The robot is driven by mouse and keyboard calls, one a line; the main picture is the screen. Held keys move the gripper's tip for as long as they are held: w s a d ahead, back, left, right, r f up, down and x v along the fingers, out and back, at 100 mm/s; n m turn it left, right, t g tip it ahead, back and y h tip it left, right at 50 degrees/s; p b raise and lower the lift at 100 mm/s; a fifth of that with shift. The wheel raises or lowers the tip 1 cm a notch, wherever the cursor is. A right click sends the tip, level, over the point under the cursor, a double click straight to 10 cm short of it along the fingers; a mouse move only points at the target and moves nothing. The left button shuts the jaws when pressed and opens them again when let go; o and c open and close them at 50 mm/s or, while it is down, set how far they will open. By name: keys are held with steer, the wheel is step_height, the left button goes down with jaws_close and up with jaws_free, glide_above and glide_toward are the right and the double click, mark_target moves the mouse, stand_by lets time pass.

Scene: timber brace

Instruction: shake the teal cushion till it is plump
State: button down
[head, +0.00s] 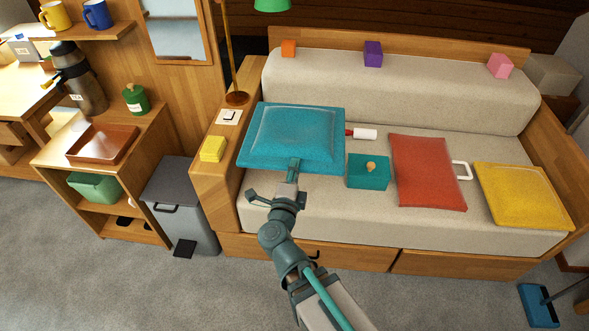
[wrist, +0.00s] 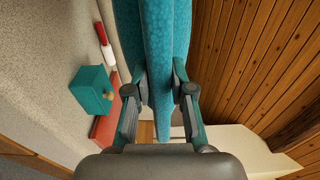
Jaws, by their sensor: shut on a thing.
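The teal cushion (head: 293,136) is held up above the left part of the sofa seat in the head view, broad side showing and looking puffed in its middle. My gripper (head: 294,172) is shut on its near edge. In the wrist view the cushion (wrist: 158,60) stands edge-on between the two fingers of my gripper (wrist: 159,95), which press on both its faces. The cushion covers part of the seat and backrest behind it in the head view.
A teal box with a knob (head: 368,172), a white-and-red roller (head: 362,134), a red cushion (head: 428,172) and a yellow cushion (head: 523,195) lie on the seat (head: 310,212). A yellow block (head: 213,149) sits on the left armrest. A lamp (head: 233,60) stands behind it.

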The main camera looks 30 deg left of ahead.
step_height(320, 180, up, 7)
steer(key=shift+f, duration=3.6)
step_height(320, 180, up, 7)
steer(key=shift+r, duration=0.15)
step_height(320, 180, down, 7)
steer(key=shift+f, duration=0.1)
